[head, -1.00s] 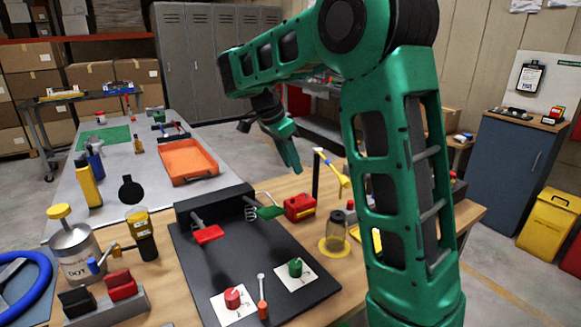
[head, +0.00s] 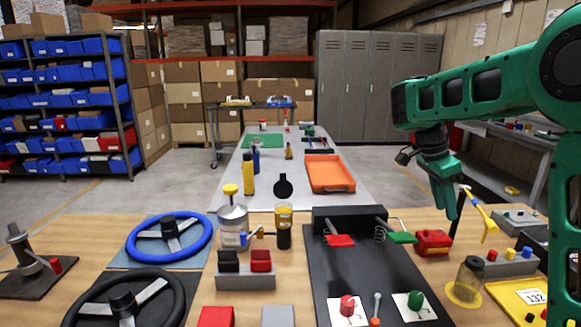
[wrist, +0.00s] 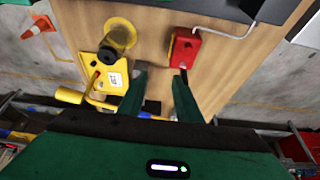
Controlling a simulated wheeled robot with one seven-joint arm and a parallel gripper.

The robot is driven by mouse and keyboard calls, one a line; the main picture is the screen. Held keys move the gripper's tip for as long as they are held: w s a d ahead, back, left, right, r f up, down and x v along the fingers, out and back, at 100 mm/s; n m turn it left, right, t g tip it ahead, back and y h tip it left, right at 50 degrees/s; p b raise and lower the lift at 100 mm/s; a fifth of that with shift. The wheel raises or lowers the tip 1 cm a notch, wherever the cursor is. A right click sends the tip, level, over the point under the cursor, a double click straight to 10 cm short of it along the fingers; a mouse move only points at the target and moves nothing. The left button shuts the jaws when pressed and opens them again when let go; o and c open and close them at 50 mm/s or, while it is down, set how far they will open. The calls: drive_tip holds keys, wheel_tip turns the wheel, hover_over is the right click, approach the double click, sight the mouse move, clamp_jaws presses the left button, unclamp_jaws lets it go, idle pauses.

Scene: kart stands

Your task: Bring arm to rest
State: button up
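My green arm reaches in from the right of the head view, its elbow high and its forearm level. My gripper (head: 449,205) hangs down at the end of it, above the right part of the wooden table, near the red can (head: 433,242). In the wrist view the two green fingers of my gripper (wrist: 160,82) stand apart with bare wood between them. They hold nothing. A glass jar on a yellow disc (wrist: 118,38) lies beyond the left finger.
The table bears a blue steering wheel (head: 168,240), a black wheel (head: 130,298), a paint tin (head: 232,226) and a black board (head: 340,268) with red and green levers. A long grey table (head: 215,195) with an orange tray (head: 330,173) stands behind. Grey lockers (head: 375,90) stand at the back.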

drive_tip(key=s+a+f+n+t+y, duration=0.25)
drive_tip(key=s+a+n, duration=0.25)
drive_tip(key=s+n, duration=0.45)
drive_tip(key=s+a+f+n+t+y, duration=0.2)
drive_tip(key=s+a+f+n, duration=0.25)
drive_tip(key=s+n, duration=0.45)
drive_tip(key=s+d+m+g, duration=0.2)
drive_tip(key=s+d, duration=0.3)
drive_tip(key=s, duration=0.3)
drive_tip(key=s+d+f+m+g, duration=0.1)
drive_tip(key=s+d+m+g, duration=0.2)
drive_tip(key=s, duration=0.6)
drive_tip(key=shift+s+d+f+m, duration=0.15)
drive_tip(key=shift+d+f+m, duration=0.15)
drive_tip(key=shift+d+m, duration=0.85)
drive_tip(key=shift+a, duration=0.1)
drive_tip(key=shift+w+f, duration=0.25)
drive_tip(key=shift+w, duration=0.35)
